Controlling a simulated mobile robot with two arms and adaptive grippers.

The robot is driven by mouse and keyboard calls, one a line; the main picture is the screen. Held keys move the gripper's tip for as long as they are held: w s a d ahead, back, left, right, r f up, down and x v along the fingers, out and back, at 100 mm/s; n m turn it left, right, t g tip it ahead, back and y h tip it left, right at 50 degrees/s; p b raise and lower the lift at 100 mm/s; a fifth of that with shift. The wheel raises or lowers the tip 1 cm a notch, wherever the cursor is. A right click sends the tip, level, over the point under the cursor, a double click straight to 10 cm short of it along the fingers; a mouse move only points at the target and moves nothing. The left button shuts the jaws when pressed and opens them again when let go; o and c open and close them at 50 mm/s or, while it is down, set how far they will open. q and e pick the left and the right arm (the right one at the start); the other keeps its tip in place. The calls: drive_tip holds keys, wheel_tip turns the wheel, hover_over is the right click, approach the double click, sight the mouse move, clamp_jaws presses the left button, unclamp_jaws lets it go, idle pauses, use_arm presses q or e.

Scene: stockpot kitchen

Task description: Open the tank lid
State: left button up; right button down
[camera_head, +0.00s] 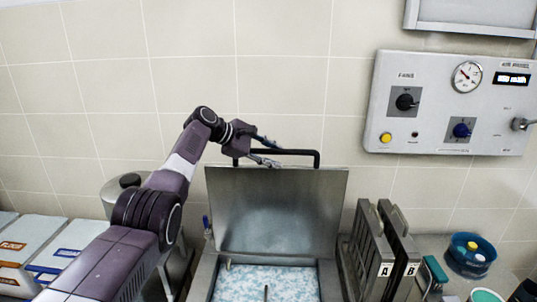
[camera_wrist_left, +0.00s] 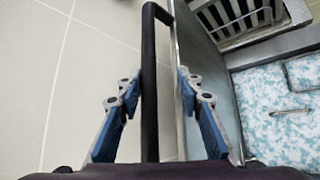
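The tank lid (camera_head: 275,210) is a grey metal panel standing roughly upright at the back of the open tank (camera_head: 205,272). Its black bar handle (camera_head: 300,152) runs along the lid's top edge. My left gripper (camera_head: 270,157) is at the left part of this handle. In the left wrist view the handle (camera_wrist_left: 149,75) passes between the two blue-padded fingers of my left gripper (camera_wrist_left: 158,82). The fingers stand apart, with gaps beside the bar, so they are not clamped on it. The lid's edge (camera_wrist_left: 180,50) is close to the right finger. My right gripper is not in view.
The tank holds blue-white speckled contents (camera_head: 262,284). Panels marked A (camera_head: 375,255) and B (camera_head: 402,250) stand right of it. A control box (camera_head: 450,105) hangs on the tiled wall. A blue tub (camera_head: 468,256) is at right, a metal pot (camera_head: 124,190) at left.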

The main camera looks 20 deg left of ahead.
use_arm(q)
drive_tip(key=v, duration=1.1)
drive_tip(key=shift+s+a, duration=0.2)
drive_tip(key=shift+s, duration=0.15)
drive_tip(key=shift+r, duration=0.2)
